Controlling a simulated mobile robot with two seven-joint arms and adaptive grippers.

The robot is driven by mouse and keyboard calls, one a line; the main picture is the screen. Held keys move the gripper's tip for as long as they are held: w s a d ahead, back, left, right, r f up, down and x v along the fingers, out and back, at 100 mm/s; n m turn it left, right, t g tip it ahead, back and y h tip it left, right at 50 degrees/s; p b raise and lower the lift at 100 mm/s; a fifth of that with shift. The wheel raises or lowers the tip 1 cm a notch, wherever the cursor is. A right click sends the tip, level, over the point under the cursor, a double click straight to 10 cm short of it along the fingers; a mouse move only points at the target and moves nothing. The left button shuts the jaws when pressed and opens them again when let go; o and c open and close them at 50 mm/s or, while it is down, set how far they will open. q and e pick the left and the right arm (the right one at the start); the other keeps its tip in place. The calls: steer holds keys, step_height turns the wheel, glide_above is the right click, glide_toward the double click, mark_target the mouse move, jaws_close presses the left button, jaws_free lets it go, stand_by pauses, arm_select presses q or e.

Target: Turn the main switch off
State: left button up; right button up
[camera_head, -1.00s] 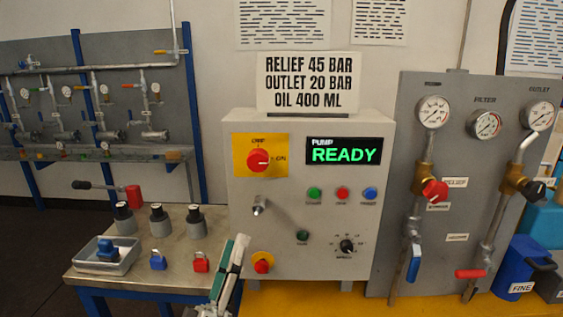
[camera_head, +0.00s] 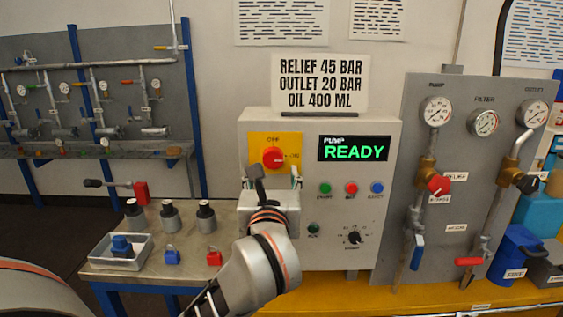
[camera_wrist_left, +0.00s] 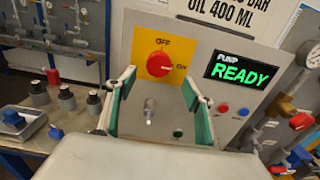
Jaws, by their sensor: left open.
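The main switch is a red rotary knob (camera_head: 274,158) on a yellow plate marked OFF at the top and ON at the right, on the grey control cabinet. It also shows in the left wrist view (camera_wrist_left: 160,65), where its light pointer mark faces ON. My left gripper (camera_head: 271,172) is open and empty in front of the cabinet, just below the knob. In the left wrist view the two green-padded fingers (camera_wrist_left: 158,88) stand apart, one to each side below the plate, and the knob shows between and beyond them. I cannot tell the remaining distance. My right gripper is not in view.
The pump display (camera_head: 354,149) reads READY beside the switch. A key-like metal part (camera_wrist_left: 150,110) and buttons sit below the plate. A side table (camera_head: 150,262) with padlocks and a tray stands left. A gauge panel (camera_head: 470,180) with valves stands right.

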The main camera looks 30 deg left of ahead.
mark_target(273, 161)
arm_select(q)
steer(key=x, duration=0.7)
steer(key=shift+w+a, duration=0.1)
steer(key=shift+a, duration=0.15)
steer(key=c, duration=1.1)
